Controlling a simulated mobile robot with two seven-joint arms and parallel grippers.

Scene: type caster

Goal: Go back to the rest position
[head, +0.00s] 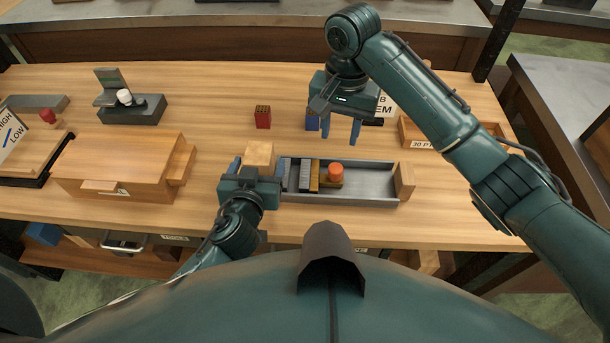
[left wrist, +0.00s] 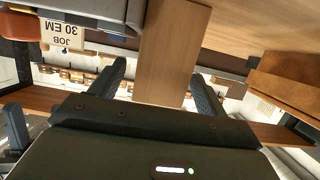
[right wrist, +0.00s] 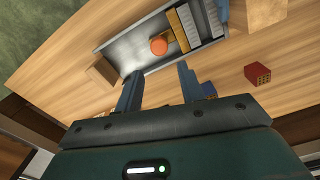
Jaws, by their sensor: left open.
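My left gripper (head: 257,168) is open at the left end of the grey metal tray. A pale wooden block (head: 260,155) stands at its fingers; in the left wrist view a wooden block (left wrist: 172,50) shows between the two spread fingers. I cannot tell if they touch it. My right gripper (head: 340,130) is open over the table behind the tray. In the right wrist view nothing is between its fingers (right wrist: 158,90).
A wooden box (head: 120,165) is at left. A wooden tray (head: 408,133) lies beneath my right arm.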

